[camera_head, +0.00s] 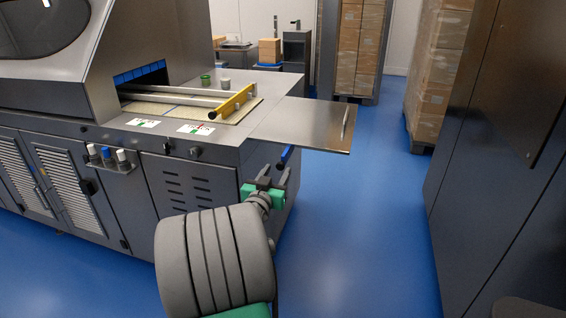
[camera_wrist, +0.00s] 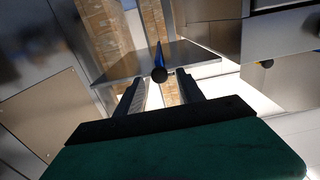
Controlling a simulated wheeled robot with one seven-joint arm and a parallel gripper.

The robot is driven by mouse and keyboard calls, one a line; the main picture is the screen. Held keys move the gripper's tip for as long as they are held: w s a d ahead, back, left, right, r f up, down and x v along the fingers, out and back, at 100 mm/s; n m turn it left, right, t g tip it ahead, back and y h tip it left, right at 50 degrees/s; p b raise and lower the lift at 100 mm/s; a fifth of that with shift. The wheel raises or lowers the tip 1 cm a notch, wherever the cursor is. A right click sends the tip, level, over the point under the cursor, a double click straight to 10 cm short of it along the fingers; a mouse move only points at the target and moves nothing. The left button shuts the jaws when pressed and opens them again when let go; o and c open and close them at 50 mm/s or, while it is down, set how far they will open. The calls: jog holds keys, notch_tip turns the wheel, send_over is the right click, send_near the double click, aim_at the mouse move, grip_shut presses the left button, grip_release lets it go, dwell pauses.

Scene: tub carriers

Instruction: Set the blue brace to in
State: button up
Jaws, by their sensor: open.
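The blue brace (camera_head: 286,156) is a short blue bar at the right end of the machine's bench, just below the steel leaf (camera_head: 300,120). In the wrist view the brace (camera_wrist: 158,57) points nearly at the camera and ends in a dark round knob (camera_wrist: 159,75). The leaf stands out level from the bench, and it also shows in the wrist view (camera_wrist: 120,67). My gripper (camera_head: 271,180) is open and empty, just below the brace. In the wrist view the knob appears between and beyond the fingertips (camera_wrist: 160,88); I cannot tell whether they touch it.
The bench top carries a yellow bar (camera_head: 237,102), a green tub (camera_head: 205,80) and a pale tub (camera_head: 225,84). A dark cabinet (camera_head: 500,150) stands at the right. Stacked cartons (camera_head: 437,70) stand at the back. The blue floor (camera_head: 360,220) between is clear.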

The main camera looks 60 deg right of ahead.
aim_at(283, 162)
jog(key=d, duration=0.4)
jog(key=w+d, duration=0.1)
jog(key=d, duration=0.1)
jog(key=shift+d+p, duration=0.3)
jog(key=shift+d, duration=0.1)
grip_shut()
jog(key=shift+f, duration=0.1)
dwell(0.8)
